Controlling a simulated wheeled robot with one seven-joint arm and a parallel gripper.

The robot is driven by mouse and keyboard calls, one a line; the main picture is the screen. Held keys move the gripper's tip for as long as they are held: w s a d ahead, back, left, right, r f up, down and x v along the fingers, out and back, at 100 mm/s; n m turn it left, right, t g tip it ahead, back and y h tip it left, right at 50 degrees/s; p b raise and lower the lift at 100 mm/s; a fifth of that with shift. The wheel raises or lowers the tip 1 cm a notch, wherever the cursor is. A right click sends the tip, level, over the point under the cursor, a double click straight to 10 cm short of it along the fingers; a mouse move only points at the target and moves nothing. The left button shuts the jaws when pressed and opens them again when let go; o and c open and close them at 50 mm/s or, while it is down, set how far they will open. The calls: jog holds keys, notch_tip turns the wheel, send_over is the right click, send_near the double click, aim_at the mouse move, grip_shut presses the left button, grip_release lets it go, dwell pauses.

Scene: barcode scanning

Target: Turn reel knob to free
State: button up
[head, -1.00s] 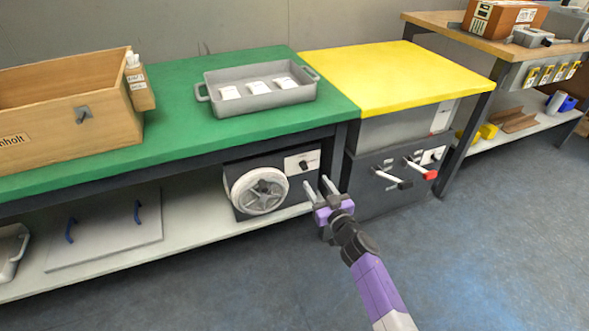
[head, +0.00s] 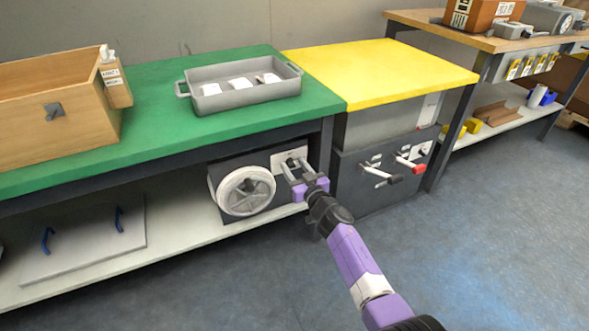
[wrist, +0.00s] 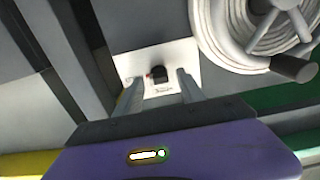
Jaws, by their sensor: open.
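The reel (head: 246,191) is a white wheel on a dark box on the lower shelf. To its right is a white plate (head: 282,157) with a small black knob (wrist: 158,74). In the wrist view the plate (wrist: 184,54) has small print too small to read. My gripper (head: 292,167) is open and empty, with its fingers pointing at the plate. In the wrist view the knob lies between and beyond the fingertips (wrist: 157,80), apart from them as far as I can see. In the head view the fingers partly cover the knob. The reel (wrist: 258,28) is at the upper right there.
Right of the reel box stands a grey cabinet (head: 372,134) with black and red handles (head: 412,163). A dark table leg (head: 326,150) stands close to my gripper. The green table top (head: 150,130) overhangs the shelf. The floor in front is clear.

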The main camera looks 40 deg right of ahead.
jog(key=shift+c, duration=0.3)
grip_shut()
jog(key=shift+n, duration=0.3)
jog(key=n, duration=0.3)
jog(key=shift+a+f+n, duration=0.1)
jog(key=shift+n, duration=0.3)
jog(key=n, duration=0.4)
jog(key=shift+a+n, duration=0.1)
jog(key=shift+n, duration=0.2)
jog(key=shift+f+n+b, duration=0.15)
jog(key=shift+n+b, duration=0.2)
jog(key=shift+n, duration=1.9)
jog(key=shift+f+n+b, duration=0.1)
jog(key=shift+n+b, duration=0.2)
jog(key=shift+n, duration=1.95)
